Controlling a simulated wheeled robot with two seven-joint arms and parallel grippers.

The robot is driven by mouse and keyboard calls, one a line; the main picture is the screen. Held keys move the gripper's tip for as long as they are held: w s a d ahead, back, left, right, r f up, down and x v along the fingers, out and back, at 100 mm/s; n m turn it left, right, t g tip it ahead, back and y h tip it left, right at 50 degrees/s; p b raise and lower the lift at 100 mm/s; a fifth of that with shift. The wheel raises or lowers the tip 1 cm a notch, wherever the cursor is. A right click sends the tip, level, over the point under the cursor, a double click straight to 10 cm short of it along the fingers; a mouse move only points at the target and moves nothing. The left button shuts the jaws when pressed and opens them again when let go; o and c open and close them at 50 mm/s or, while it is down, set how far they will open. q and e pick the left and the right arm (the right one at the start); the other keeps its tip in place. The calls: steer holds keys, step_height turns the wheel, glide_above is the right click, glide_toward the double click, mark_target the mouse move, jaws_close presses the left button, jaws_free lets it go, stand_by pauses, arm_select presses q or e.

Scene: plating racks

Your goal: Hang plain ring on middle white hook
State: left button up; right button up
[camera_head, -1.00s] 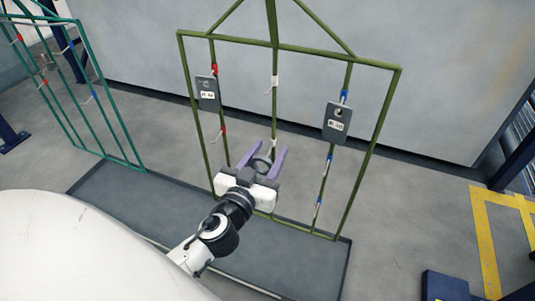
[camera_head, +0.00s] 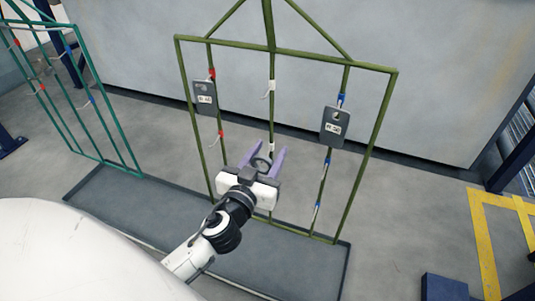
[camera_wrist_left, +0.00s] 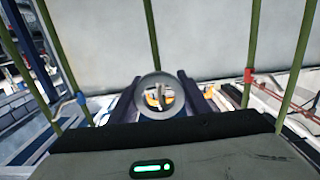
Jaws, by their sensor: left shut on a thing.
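My left gripper (camera_head: 267,149) is shut on the plain grey ring (camera_head: 261,162), in front of the lower part of the olive rack (camera_head: 325,57). In the left wrist view the ring (camera_wrist_left: 140,104) sits between the two dark fingers, its opening facing the camera. The rack's middle rod (camera_head: 271,118) carries an upper white hook (camera_head: 268,90) and a lower white hook (camera_head: 271,147). The lower one is just beyond the fingertips; I cannot tell whether the ring touches it. My right gripper is out of view.
A grey plate (camera_head: 205,97) hangs on the rack's left rod with red hooks, another plate (camera_head: 334,127) on the right rod with blue hooks. A green rack (camera_head: 110,110) stands at left. A dark tray (camera_head: 125,205) lies below.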

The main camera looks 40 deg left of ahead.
arm_select(q)
steer(key=shift+w+f, duration=0.1)
steer(key=shift+w, duration=0.05)
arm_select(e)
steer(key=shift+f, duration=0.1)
arm_select(q)
steer(key=shift+w+a+f+b, duration=0.1)
steer(key=shift+w+f+b, duration=0.15)
steer(key=shift+w+b, duration=0.1)
steer(key=shift+w+f+b, duration=0.2)
steer(key=shift+f+b, duration=0.15)
steer(key=shift+b, duration=0.05)
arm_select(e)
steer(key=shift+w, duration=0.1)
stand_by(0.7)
arm_select(q)
steer(key=o, duration=1.3)
steer(key=shift+c, duration=0.2)
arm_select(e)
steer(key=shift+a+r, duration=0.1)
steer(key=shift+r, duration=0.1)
